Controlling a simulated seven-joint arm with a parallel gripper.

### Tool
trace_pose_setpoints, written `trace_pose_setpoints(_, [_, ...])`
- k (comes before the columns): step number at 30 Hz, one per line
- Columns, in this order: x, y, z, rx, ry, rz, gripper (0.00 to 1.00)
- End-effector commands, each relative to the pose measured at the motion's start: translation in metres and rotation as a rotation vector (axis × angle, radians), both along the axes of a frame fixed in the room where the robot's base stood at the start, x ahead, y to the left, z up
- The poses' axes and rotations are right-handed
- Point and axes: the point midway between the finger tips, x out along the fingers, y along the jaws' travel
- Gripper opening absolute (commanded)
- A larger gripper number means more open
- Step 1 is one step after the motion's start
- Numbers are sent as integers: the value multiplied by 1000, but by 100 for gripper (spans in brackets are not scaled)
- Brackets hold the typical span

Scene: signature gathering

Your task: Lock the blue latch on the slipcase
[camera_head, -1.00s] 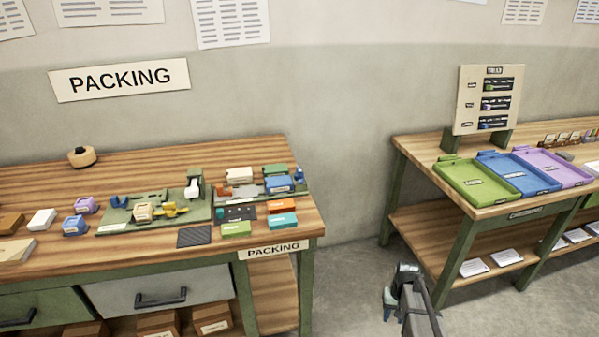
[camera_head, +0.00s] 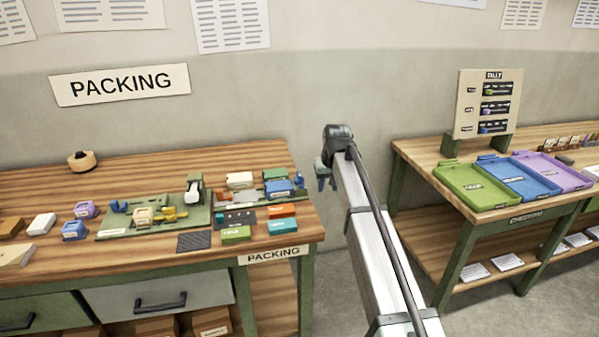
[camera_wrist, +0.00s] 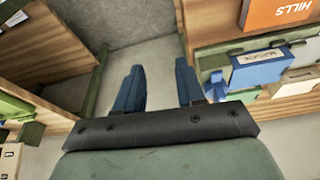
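A blue boxy case (camera_head: 279,187), which looks like the slipcase, lies on a green-based fixture at the right end of the packing bench. A small blue upright piece (camera_head: 298,177) at its right may be the latch; its locked state is too small to tell. In the wrist view, a blue labelled block (camera_wrist: 256,68) at the upper right looks like the same case. My gripper (camera_head: 326,183) hangs just right of the bench end, apart from the case. In the wrist view its two blue fingers (camera_wrist: 158,70) are spread with only floor between them.
The packing bench (camera_head: 130,172) also bears a green board (camera_head: 150,227), an orange block (camera_head: 282,210), a teal block (camera_head: 282,225) and a green block (camera_head: 236,234). The second bench (camera_head: 425,150) on the right holds green, blue and purple trays. A floor gap separates the benches.

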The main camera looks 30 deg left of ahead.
Motion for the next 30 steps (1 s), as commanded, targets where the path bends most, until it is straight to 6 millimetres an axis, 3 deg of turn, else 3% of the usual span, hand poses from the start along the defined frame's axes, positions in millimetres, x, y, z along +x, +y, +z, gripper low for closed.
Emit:
trace_pose_setpoints(1, [-1,19,27,14,-17,19,38])
trace_pose_setpoints(6, [-13,55,90,48,-58,59,38])
trace_pose_setpoints(12, [-24,75,128,67,-80,84,38])
trace_pose_setpoints(16, [-25,79,130,70,-82,88,38])
trace_pose_setpoints(20, [-21,82,118,70,-82,88,38])
trace_pose_setpoints(30, [-5,98,64,71,-82,87,38])
